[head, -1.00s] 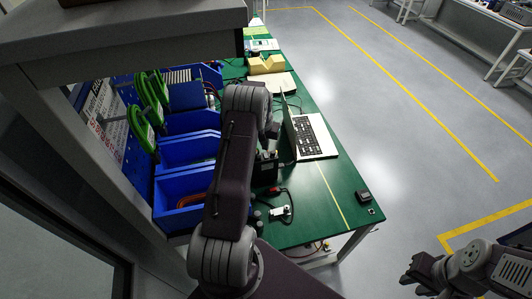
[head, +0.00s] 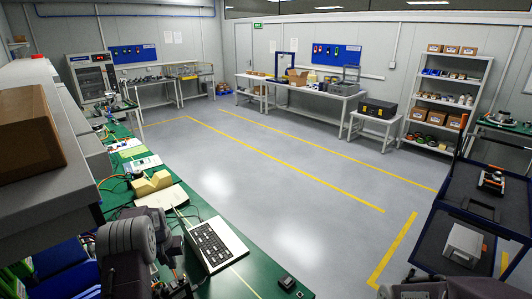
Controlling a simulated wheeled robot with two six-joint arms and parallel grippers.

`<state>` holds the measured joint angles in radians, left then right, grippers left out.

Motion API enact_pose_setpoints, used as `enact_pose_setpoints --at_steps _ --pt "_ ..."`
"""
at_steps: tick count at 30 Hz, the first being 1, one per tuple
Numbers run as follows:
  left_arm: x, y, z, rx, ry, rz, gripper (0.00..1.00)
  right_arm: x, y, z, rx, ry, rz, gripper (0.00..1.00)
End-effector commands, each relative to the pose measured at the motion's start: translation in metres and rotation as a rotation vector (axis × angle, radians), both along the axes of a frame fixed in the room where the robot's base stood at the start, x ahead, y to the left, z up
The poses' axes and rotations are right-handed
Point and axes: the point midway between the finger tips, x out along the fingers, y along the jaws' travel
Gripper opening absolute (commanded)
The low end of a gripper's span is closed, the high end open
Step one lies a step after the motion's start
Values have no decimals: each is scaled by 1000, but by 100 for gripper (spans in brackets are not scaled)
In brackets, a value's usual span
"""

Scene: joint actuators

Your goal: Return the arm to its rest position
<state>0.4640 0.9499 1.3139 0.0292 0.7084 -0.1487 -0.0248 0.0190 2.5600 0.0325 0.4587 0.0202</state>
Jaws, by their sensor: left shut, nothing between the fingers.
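My left arm comes up at the bottom left, over the green workbench (head: 255,272). A small part of my right arm shows at the bottom edge, right of the middle.
A small black box (head: 287,283) lies near the bench's front corner. Blue bins (head: 75,256) stand at left under a shelf with a cardboard box (head: 28,133). A dark cart (head: 470,240) with a grey case stands at right. The middle floor is clear.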

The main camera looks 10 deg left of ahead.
Motion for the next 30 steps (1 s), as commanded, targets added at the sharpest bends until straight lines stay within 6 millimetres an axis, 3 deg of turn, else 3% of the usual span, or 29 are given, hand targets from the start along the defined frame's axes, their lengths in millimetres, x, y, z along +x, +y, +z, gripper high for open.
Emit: enact_pose_setpoints --at_steps 2,3,5,8,9,13,15,18,21,23,30 --pt "24 -21 26 28 -61 -56 0 0 0 -11 0 0 0 27" --pt "30 -40 40 37 -83 -95 0 0 0 -17 0 0 0 27" --pt "28 -77 60 41 -102 -161 0 0 0 -26 0 0 0 27" --pt "1 -137 80 36 -112 -259 0 0 0 -39 0 0 0 27" --pt "-18 -161 84 31 -110 -296 0 0 0 -44 0 0 0 27" --pt "-96 -216 77 10 -80 -377 0 0 0 -57 0 0 0 27" --pt "-142 -230 65 -3 -48 -395 0 0 0 -60 0 0 0 27" --pt "-196 -235 46 -19 12 -380 0 0 0 -59 0 0 0 27" --pt "-226 -233 31 -30 66 -351 0 0 0 -58 0 0 0 27" --pt "-235 -232 26 -34 80 -339 0 0 0 -58 0 0 0 27" --pt "-230 -232 26 -34 62 -313 0 0 0 -58 0 0 0 27"
